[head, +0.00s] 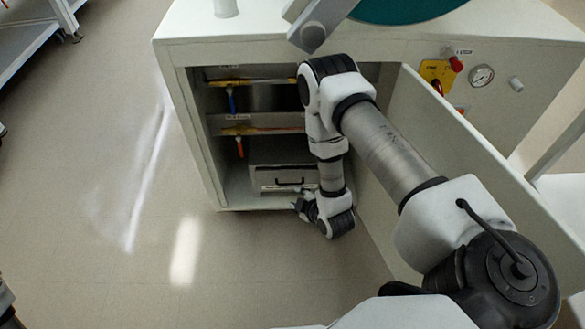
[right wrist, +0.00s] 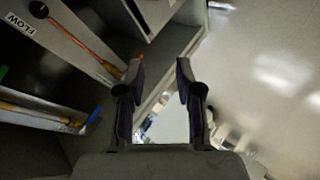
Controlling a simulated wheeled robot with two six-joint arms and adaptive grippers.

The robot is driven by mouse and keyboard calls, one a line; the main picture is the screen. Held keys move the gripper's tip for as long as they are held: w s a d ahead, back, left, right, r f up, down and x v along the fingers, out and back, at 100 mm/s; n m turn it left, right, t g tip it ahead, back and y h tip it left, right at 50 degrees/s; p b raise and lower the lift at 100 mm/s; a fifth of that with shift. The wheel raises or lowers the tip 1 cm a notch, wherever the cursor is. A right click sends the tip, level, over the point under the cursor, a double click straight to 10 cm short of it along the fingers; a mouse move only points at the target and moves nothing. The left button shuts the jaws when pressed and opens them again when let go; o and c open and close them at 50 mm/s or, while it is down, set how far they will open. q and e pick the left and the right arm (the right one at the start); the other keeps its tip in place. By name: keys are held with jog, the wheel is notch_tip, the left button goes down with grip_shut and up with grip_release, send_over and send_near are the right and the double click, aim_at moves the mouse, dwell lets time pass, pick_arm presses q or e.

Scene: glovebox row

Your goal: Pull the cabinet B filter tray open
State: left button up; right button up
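The filter tray (head: 267,180) is a grey box with a black bar handle (head: 289,183), low in the open cabinet in the head view. It looks pushed in, within the cabinet opening. My right gripper (head: 301,207) is low in front of the cabinet, just below and right of the handle, and seems apart from it. In the right wrist view its two dark fingers (right wrist: 160,68) stand apart with nothing between them. A pale box at the top of that view (right wrist: 153,14) may be the tray. My left gripper does not show.
The open cabinet door (head: 455,150) stands on the right beside my right arm. Shelves above the tray carry pipes with a blue valve handle (head: 231,100) and an orange one (head: 239,147). A gauge (head: 481,76) is on the side panel. The floor at left (head: 90,190) is clear.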

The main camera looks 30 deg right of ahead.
jog(key=w+d+f+n+t+h+b, duration=0.1)
jog(key=w+d+f+n+t+b, duration=0.25)
jog(key=f+b, duration=0.5)
jog(key=w+d+f+n+t+b, duration=0.2)
jog(key=w+d+f+b, duration=0.15)
jog(key=f+b, duration=0.5)
jog(key=a+b+x, duration=0.1)
jog(key=b+x, duration=0.1)
jog(key=x, duration=0.6)
jog(key=shift+d+h+b, duration=0.35)
jog(key=shift+d+h, duration=0.05)
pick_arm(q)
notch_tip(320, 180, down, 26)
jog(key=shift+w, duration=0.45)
pick_arm(e)
jog(key=shift+r, duration=0.2)
grip_shut()
